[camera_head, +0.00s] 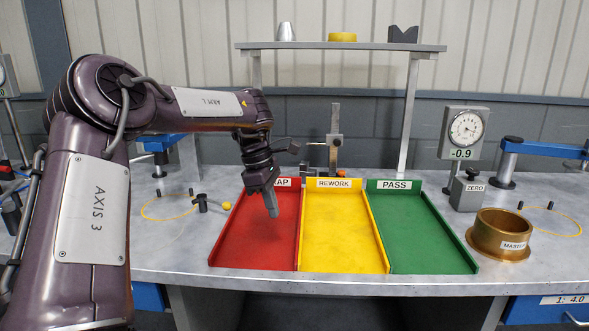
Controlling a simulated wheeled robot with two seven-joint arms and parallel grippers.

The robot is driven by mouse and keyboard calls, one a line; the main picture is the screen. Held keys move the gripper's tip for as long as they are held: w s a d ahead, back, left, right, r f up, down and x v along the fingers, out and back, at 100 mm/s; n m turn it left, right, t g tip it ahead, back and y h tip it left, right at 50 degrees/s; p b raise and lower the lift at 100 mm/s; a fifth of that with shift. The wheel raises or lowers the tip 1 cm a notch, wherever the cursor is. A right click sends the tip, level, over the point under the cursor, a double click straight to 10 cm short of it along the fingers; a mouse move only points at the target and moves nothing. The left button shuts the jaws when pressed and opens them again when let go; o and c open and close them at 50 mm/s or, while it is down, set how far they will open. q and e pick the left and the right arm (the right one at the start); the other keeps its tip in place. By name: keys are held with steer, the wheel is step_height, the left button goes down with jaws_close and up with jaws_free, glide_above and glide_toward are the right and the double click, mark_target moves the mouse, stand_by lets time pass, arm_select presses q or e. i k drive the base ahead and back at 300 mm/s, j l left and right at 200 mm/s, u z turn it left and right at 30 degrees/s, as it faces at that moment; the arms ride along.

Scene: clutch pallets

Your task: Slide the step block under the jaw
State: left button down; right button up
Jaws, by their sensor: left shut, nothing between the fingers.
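My left gripper (271,205) hangs from the purple arm that comes in from the left. Its fingers are shut and empty, pointing down over the back of the red tray. An upright metal gauge (335,130) stands behind the yellow tray, with a jaw-like arm (316,144) reaching left from its post. A small orange piece (341,172) shows low by the post. I cannot tell whether it is the step block. The area under the jaw is partly hidden by my gripper and the tray labels. My right gripper is not in view.
Red (257,240), yellow (343,235) and green (420,235) trays lie side by side, empty. A brass ring (498,232), a ZERO block (467,193) and a dial gauge (464,128) stand at the right. A shelf (340,46) spans above the back.

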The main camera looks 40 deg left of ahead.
mark_target(304, 172)
steer(key=i+j, duration=0.35)
steer(key=j, duration=0.15)
steer(key=i+j, duration=0.35)
steer(key=j, duration=0.15)
steer(key=i+j, duration=0.35)
steer(key=j, duration=0.15)
